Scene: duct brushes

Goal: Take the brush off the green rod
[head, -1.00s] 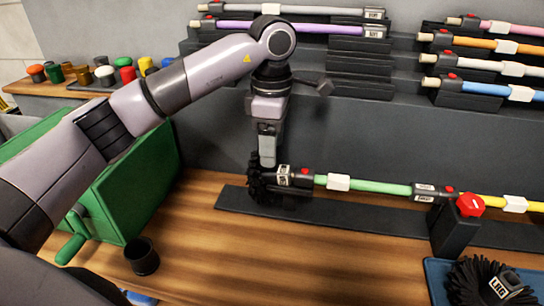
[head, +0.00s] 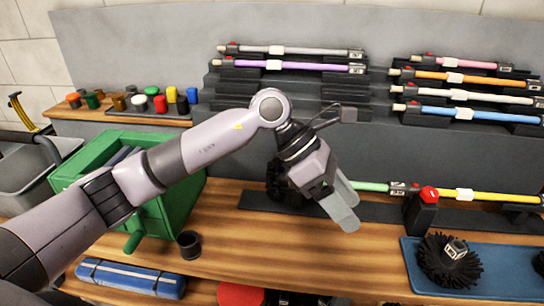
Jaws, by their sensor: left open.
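The green rod (head: 371,187) lies on the dark rail on the bench, joined at its right to a yellow rod (head: 492,196) through a black coupling (head: 402,188). A black bristle brush (head: 279,186) shows at the left end, partly behind my left gripper. The joint between brush and green rod is hidden by the gripper, so I cannot tell whether they are connected. My left gripper (head: 349,207) is open with nothing between its fingers. It hangs in front of the rod, pointing down to the right. My right gripper is not in view.
A red-knobbed black post (head: 429,195) stands at the rods' join. A blue tray (head: 408,262) at front right holds another black brush (head: 448,260). A green box (head: 190,200) and black cup (head: 189,244) stand left. Stepped racks of coloured rods stand behind.

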